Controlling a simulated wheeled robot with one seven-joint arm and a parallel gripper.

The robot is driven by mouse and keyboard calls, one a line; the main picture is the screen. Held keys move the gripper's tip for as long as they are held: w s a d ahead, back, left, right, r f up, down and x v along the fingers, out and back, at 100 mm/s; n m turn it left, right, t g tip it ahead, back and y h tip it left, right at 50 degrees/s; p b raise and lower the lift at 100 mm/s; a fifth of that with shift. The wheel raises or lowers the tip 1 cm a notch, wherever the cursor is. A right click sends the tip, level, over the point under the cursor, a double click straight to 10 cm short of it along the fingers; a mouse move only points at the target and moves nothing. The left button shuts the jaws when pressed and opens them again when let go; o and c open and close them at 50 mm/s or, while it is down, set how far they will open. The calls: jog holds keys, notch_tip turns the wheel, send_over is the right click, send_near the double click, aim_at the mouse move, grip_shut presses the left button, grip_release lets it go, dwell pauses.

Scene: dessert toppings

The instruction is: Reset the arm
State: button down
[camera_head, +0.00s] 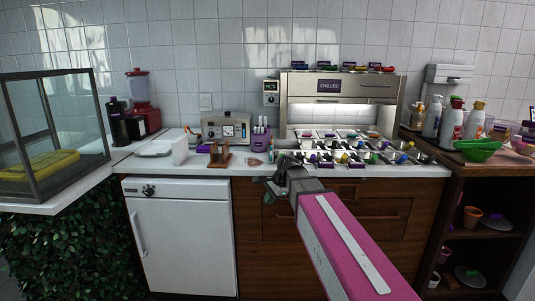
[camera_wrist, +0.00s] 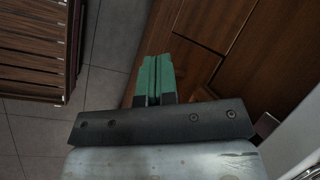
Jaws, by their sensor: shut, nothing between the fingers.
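My gripper (camera_head: 264,187) is in front of the wooden drawers, just below the counter's front edge, at the end of my pink arm in the head view. In the wrist view its green fingers (camera_wrist: 155,78) are pressed together with nothing between them. Past the fingers the wrist view shows brown wooden cabinet fronts (camera_wrist: 215,35) and grey floor tiles (camera_wrist: 108,78).
A chilled topping station (camera_head: 330,88) with several small trays stands on the white counter (camera_head: 215,165). A white fridge (camera_head: 185,240) is at left, a glass case (camera_head: 88,120) farther left. A shelf unit (camera_head: 470,240) with bottles and a green bowl (camera_head: 478,150) is at right.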

jog(key=s+d+f+n+g+h, duration=0.1)
jog(key=s+d+f+n+h, duration=0.3)
jog(key=s+d+f+n, duration=0.7)
jog(key=s+d+f, duration=0.4)
jog(key=d+f, duration=0.3)
jog(key=f, duration=0.1)
jog(key=shift+s+d+h, duration=0.15)
jog(key=shift+s+h, duration=0.2)
jog(key=shift+h, duration=0.05)
